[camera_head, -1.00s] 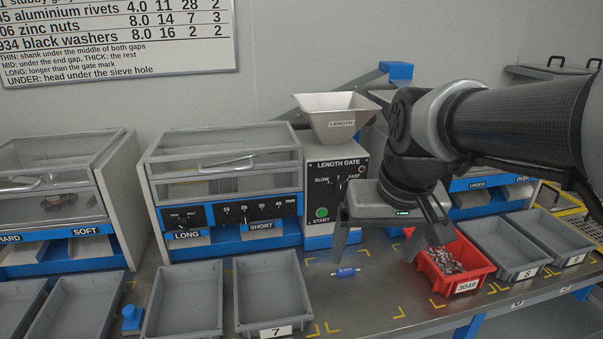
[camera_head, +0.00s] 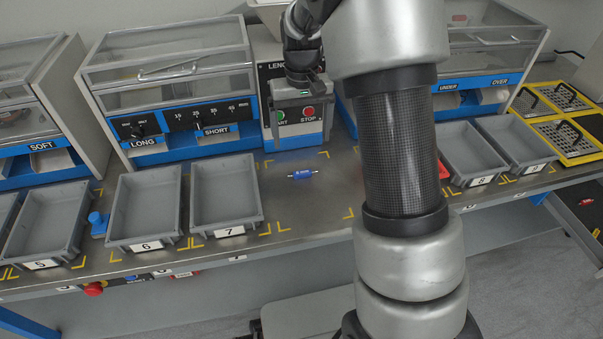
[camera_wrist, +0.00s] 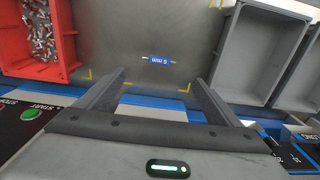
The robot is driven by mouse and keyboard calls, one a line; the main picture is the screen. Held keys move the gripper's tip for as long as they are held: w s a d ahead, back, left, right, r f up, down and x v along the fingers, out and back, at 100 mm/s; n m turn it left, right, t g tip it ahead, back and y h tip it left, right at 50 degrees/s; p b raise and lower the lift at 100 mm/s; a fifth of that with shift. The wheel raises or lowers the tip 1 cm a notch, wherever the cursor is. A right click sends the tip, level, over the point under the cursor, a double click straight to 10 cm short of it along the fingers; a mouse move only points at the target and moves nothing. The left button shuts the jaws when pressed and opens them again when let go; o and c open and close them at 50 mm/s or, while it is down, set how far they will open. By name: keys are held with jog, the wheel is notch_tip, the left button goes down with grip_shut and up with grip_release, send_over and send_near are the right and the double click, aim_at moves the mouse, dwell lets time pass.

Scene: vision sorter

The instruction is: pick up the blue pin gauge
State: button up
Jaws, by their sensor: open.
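The blue pin gauge (camera_head: 303,174) is a small blue cylinder with thin metal ends, lying on the grey bench in front of the length gate machine. In the wrist view the pin gauge (camera_wrist: 159,59) lies just beyond the fingertips, roughly centred between them, with printing on its blue body. My gripper (camera_head: 298,138) hangs over the bench in front of the length gate, behind the gauge in the head view. In the wrist view my gripper (camera_wrist: 158,80) is open, with nothing between its fingers.
Grey bin 7 (camera_head: 262,205) stands left of the gauge. A red bin of small metal parts (camera_wrist: 74,50) is on the other side, mostly hidden by my arm in the head view. The length gate (camera_head: 262,62) stands behind. The bench around the gauge is clear.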

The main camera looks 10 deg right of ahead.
aim_at(302, 172)
notch_tip(302, 172, down, 12)
jog(key=b, duration=0.3)
jog(key=shift+s+d, duration=0.1)
jog(key=c, duration=1.2)
